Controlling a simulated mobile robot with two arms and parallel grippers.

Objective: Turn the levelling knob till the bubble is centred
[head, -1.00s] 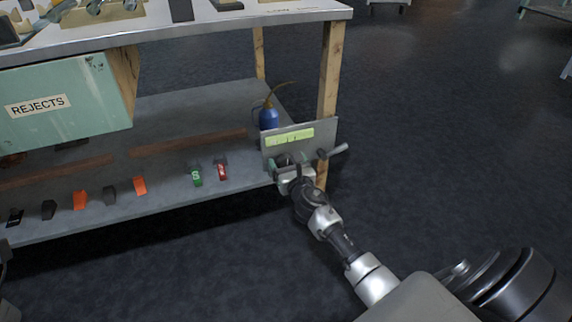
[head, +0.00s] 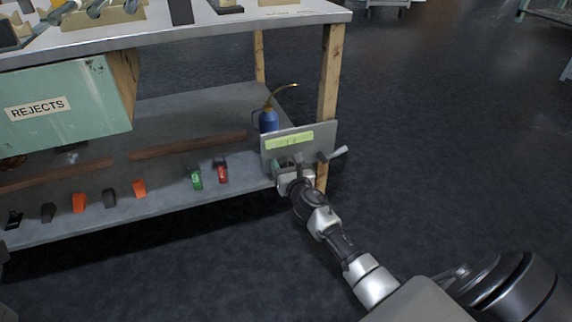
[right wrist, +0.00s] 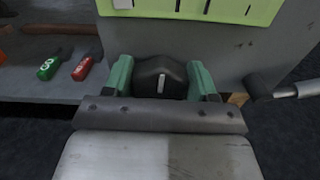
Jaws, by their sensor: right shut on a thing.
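The levelling knob (right wrist: 161,82) is black with a pale mark that points nearly straight up. My right gripper (right wrist: 161,80) has its green fingers shut on the knob, one at each side. In the head view the right gripper (head: 291,168) is at the lower front of a grey plate (head: 323,139), and the knob is mostly hidden. The yellow-green level vial (head: 289,140) is on the plate above the knob. In the right wrist view the vial (right wrist: 215,9) is cut off at the top; a pale patch at its left end may be the bubble. My left gripper is not in view.
A small lever (head: 338,152) sticks out at the plate's right. A blue oil can (head: 269,119) stands behind the plate on the lower shelf (head: 170,186). Green (head: 196,179) and red (head: 222,172) pieces lie to the left. The floor at right is clear.

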